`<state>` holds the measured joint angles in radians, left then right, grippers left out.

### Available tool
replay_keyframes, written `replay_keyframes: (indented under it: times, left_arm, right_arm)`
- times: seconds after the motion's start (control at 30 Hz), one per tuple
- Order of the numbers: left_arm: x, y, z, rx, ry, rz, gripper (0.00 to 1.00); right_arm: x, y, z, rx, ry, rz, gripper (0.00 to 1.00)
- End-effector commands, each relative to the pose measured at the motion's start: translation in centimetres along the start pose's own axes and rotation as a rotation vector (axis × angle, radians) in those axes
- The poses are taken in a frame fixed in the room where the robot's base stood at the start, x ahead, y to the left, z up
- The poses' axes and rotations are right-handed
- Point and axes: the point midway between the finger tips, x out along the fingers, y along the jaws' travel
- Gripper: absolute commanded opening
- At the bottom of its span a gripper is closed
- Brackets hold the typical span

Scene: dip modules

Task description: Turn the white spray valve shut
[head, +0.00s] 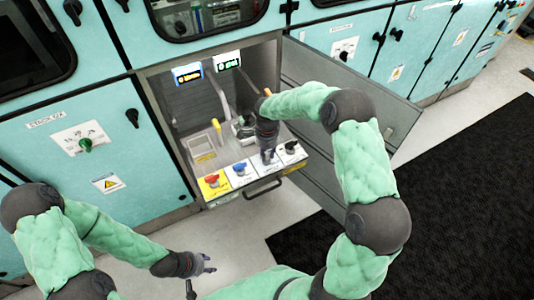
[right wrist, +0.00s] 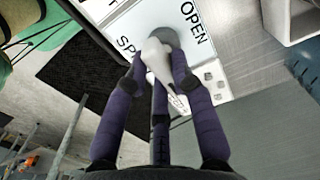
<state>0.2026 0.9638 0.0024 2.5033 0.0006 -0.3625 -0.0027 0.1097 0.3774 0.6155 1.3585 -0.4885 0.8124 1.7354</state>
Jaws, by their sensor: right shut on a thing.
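The white spray valve (right wrist: 157,58) shows in the right wrist view as a white lever on a grey round base, on a white label plate reading "OPEN" and "SP…". My right gripper (right wrist: 160,75) has its dark fingers closed around the lever. In the head view my right gripper (head: 268,152) comes down onto the front valve panel and hides most of the white valve. My left gripper (head: 206,264) is low over the floor, away from the panel, with its fingers apart and empty.
The pulled-out panel also carries a red valve (head: 212,180), a blue valve (head: 239,169) and a black valve (head: 291,147). A handle bar (head: 263,189) juts from its front. An open grey door (head: 330,110) stands at right. Floor in front is clear.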

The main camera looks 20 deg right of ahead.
Motion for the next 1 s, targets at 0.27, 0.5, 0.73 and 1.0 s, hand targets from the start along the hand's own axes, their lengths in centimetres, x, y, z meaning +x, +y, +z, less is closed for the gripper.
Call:
replay_keyframes:
  times: [0.27, 0.5, 0.73, 1.0]
  left_arm:
    - [0.0, 0.0, 0.0, 0.000, 0.000, 0.000, 0.40]
    - [0.0, 0.0, 0.0, 0.000, 0.000, 0.000, 0.40]
    - [0.0, 0.0, 0.0, 0.000, 0.000, 0.000, 0.40]
    - [0.0, 0.0, 0.0, 0.000, 0.000, 0.000, 0.40]
  right_arm:
    - [0.0, 0.0, 0.0, 0.008, 0.000, -0.001, 0.00]
    - [0.0, 0.0, 0.0, 0.008, 0.000, -0.001, 0.49]
    - [0.0, 0.0, 0.0, 0.007, 0.000, -0.001, 0.49]
    - [-1.4, -0.1, -0.1, 0.007, 0.001, -0.003, 0.49]
